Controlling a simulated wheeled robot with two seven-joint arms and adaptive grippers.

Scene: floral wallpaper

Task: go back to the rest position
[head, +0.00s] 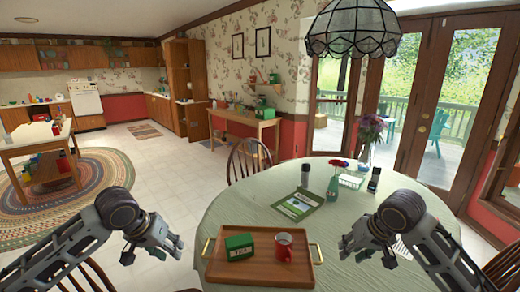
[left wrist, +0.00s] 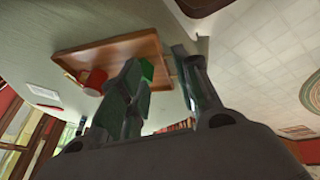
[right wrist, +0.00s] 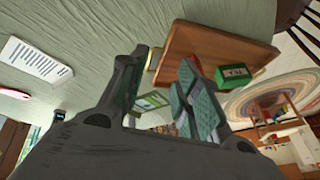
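My left gripper (head: 160,246) is in the air off the left edge of the table in the head view. Its fingers stand apart with nothing between them, as the left wrist view (left wrist: 165,95) shows. My right gripper (head: 366,246) is above the table, to the right of the wooden tray (head: 222,270). Its fingers are apart and empty in the right wrist view (right wrist: 160,85). A green box (head: 239,247) and a red mug (head: 284,246) stand on the tray, clear of both grippers.
A wooden chair (head: 248,158) stands behind the table. Open floor (head: 170,185) lies to the left.

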